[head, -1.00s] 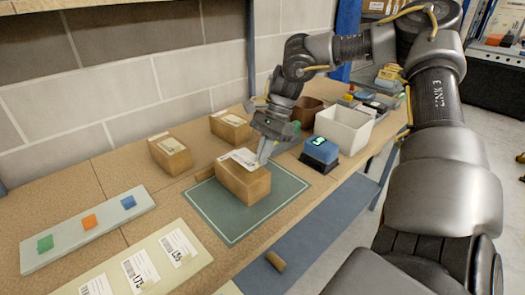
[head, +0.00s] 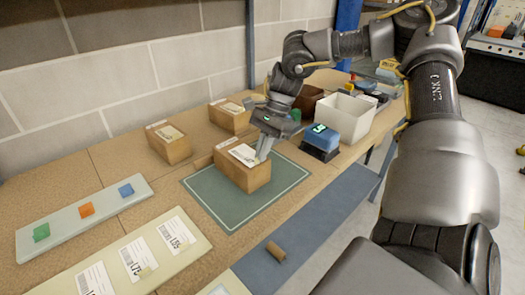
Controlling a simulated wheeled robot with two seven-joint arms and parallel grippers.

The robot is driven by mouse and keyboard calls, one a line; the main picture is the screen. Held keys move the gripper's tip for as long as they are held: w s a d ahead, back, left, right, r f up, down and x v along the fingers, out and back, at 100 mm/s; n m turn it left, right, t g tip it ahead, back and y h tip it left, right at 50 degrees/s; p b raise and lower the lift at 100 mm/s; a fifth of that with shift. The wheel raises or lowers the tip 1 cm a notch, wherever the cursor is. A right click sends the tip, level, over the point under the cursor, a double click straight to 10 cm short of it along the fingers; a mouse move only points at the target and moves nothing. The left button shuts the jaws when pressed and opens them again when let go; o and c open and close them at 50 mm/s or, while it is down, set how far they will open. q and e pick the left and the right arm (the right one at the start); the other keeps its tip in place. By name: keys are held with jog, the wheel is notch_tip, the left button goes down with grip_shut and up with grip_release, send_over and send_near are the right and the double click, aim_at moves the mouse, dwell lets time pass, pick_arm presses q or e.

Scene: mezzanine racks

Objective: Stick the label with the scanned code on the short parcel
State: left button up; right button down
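A brown parcel (head: 240,178) sits on the green mat (head: 215,203), with a white printed label (head: 244,154) on its top. Two more brown parcels stand behind the mat, one at the left (head: 169,145) and one nearer the wall (head: 229,119). My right gripper (head: 264,153) points down at the right end of the mat parcel's top, its fingertips at the label's edge. I cannot tell whether its fingers are open or closed on the label. A pale sheet (head: 150,252) at the front left carries several printed labels, among them L75 (head: 137,260). My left gripper is out of view.
A blue device with a green-lit display (head: 322,137) stands right of the mat, beside a white bin (head: 345,117). A pale board (head: 75,228) with green, orange and blue blocks lies at the left. A small brown roll (head: 276,251) lies on the blue-grey surface in front.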

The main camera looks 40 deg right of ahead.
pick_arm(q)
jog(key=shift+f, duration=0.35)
pick_arm(e)
jog(key=shift+f, duration=0.15)
pick_arm(q)
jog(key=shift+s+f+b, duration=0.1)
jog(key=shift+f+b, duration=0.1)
jog(key=shift+b, duration=0.5)
pick_arm(e)
jog(key=shift+s+d+f, duration=0.1)
jog(key=shift+d+f, duration=0.15)
jog(key=shift+d, duration=0.05)
